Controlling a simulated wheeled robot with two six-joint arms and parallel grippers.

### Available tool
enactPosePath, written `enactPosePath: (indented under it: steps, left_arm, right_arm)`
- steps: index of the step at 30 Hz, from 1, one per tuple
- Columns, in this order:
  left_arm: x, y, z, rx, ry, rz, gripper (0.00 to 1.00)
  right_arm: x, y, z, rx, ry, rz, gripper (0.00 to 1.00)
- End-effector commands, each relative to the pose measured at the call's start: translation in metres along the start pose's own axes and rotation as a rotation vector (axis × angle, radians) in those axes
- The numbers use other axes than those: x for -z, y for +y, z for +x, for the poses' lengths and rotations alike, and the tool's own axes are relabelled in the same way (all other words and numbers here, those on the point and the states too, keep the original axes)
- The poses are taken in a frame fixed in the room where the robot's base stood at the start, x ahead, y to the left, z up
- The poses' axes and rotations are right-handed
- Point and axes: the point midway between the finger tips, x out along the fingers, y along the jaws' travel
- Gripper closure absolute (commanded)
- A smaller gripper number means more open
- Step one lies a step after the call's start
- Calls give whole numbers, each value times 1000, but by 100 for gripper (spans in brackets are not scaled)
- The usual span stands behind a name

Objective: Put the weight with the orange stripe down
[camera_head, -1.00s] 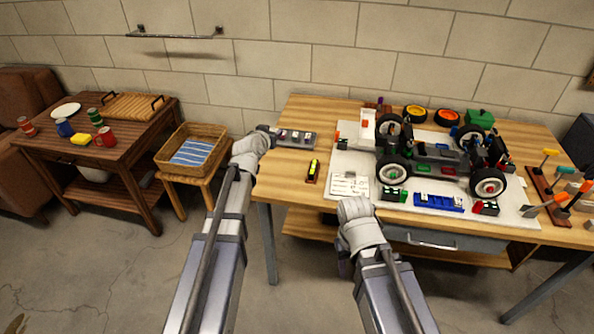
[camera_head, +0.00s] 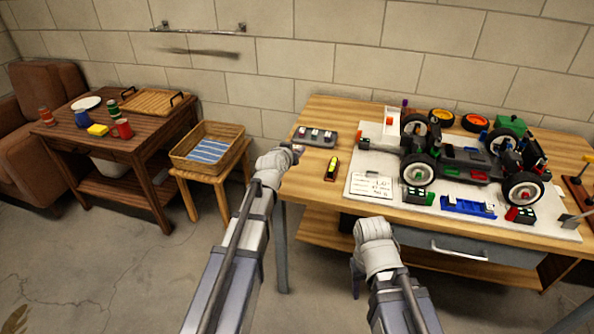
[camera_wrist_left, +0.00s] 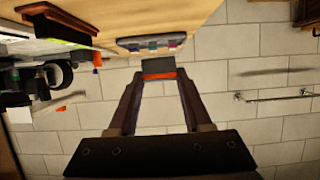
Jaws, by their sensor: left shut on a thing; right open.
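My left gripper (camera_head: 296,151) is at the left edge of the workbench, just in front of a grey rack (camera_head: 304,132). In the left wrist view it is shut on the weight with the orange stripe (camera_wrist_left: 159,66), a dark grey block with an orange band between the fingertips. In the head view this weight is too small to make out clearly. The rack (camera_wrist_left: 150,37) holds several small colour-marked weights and appears just beyond the held weight in the wrist view. My right gripper (camera_head: 356,280) hangs low in front of the bench, empty; its fingers barely show.
A white mat (camera_head: 395,190) carries the car chassis (camera_head: 455,165) and parts. Bare wood (camera_head: 309,175) shows in front of the rack. A wicker basket (camera_head: 225,140) stands on a stool to the left.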

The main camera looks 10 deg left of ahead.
Motion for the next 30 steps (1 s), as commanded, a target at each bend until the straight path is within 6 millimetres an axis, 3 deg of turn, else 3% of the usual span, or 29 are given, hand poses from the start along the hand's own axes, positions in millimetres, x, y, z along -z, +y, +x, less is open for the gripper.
enactPosePath:
  steps: [1, 3, 11, 21, 30]
  left_arm:
    - [-16, 0, 6, 0, 1, 0, 100]
    - [-23, 0, 10, 0, 1, 0, 100]
    - [-26, 0, 11, 0, 1, 0, 100]
    - [-60, 0, 25, 0, 1, 0, 100]
    - [-58, 0, 24, 0, 1, 0, 100]
  right_arm:
    - [1, -2, 17, 0, 0, 0, 50]
    - [2, -2, 25, 0, 0, 0, 50]
    - [2, -3, 28, 0, 0, 0, 50]
    - [4, -6, 64, 0, 0, 0, 50]
    - [4, -6, 63, 0, 0, 0, 50]
